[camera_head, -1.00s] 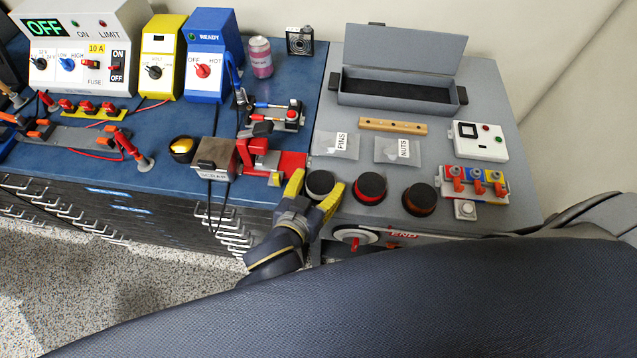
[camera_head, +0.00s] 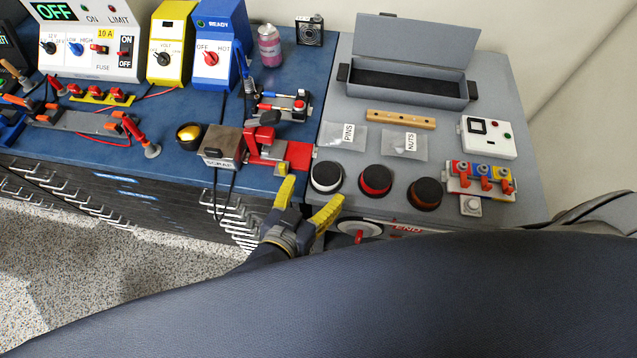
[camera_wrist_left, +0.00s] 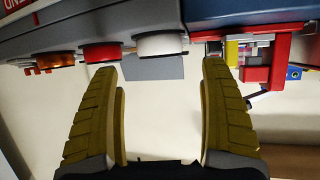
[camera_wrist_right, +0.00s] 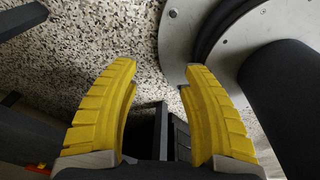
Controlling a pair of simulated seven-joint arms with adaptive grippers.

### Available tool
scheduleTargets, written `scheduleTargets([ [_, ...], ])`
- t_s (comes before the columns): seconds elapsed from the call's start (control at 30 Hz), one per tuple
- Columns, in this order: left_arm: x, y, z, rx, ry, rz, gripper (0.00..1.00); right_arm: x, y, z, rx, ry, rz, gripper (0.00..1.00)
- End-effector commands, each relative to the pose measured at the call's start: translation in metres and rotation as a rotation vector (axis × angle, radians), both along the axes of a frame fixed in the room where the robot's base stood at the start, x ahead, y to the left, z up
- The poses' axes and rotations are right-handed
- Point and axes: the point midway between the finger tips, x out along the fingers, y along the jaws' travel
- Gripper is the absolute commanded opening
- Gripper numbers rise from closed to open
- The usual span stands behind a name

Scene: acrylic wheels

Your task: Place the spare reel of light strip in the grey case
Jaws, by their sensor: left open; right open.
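Three round reels with black tops stand in a row near the front edge of the grey bench section: a white-sided one (camera_head: 326,177), a red-sided one (camera_head: 375,181) and an orange-brown one (camera_head: 425,193). The frames do not show which is the spare. The grey case (camera_head: 407,92) stands at the back, lid raised, its dark inside looking empty. My left gripper (camera_head: 314,188) is open and empty, just in front of the white reel; the left wrist view shows that reel (camera_wrist_left: 162,45) beyond the fingertips. My right gripper (camera_wrist_right: 160,68) is open and empty above the speckled floor.
A wooden strip (camera_head: 400,119), a PINS bag (camera_head: 340,137) and a NUTS bag (camera_head: 403,144) lie between the reels and case. A red clamp device (camera_head: 272,150) stands left of the white reel. A white box (camera_head: 488,137) and coloured switches (camera_head: 482,180) are at right.

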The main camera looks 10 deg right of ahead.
Motion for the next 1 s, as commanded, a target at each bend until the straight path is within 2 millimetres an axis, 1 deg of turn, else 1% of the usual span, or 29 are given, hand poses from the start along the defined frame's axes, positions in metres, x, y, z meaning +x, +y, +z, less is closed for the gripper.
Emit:
scheduleTargets([
  [0.03,-0.002,0.002,0.001,-0.001,0.001,0.0,0.79,0.0,0.0,0.0,0.0,0.0,0.0,0.55],
  [0.07,-0.003,0.003,0.002,-0.001,0.001,0.0,0.79,0.0,0.0,0.0,0.0,0.0,0.0,0.58],
  [0.3,-0.006,0.005,0.003,-0.001,0.001,0.0,0.79,0.0,0.0,0.0,0.0,0.0,0.0,0.86],
  [0.6,-0.006,0.005,0.003,0.0,0.0,0.001,0.79,0.0,-0.002,0.0,-0.002,-0.001,0.001,0.87],
  [0.67,-0.004,0.008,0.002,0.006,0.0,0.007,0.79,0.001,-0.004,0.0,-0.004,-0.001,0.002,0.87],
  [0.7,-0.002,0.012,0.0,0.018,0.001,0.017,0.79,0.001,-0.004,0.0,-0.003,-0.001,0.001,0.87],
  [0.77,0.003,0.024,-0.006,0.052,0.001,0.041,0.79,0.001,-0.003,0.0,-0.003,-0.001,0.001,0.87],
  [0.87,0.015,0.062,-0.025,0.153,0.012,0.112,0.79,0.001,-0.002,0.0,-0.002,-0.001,0.001,0.87],
  [0.97,0.023,0.121,-0.051,0.309,0.04,0.204,0.79,0.0,-0.002,0.0,-0.001,0.0,0.001,0.87],
  [1.0,0.023,0.148,-0.062,0.379,0.057,0.24,0.79,0.0,-0.001,0.0,-0.001,0.0,0.001,0.87],
])
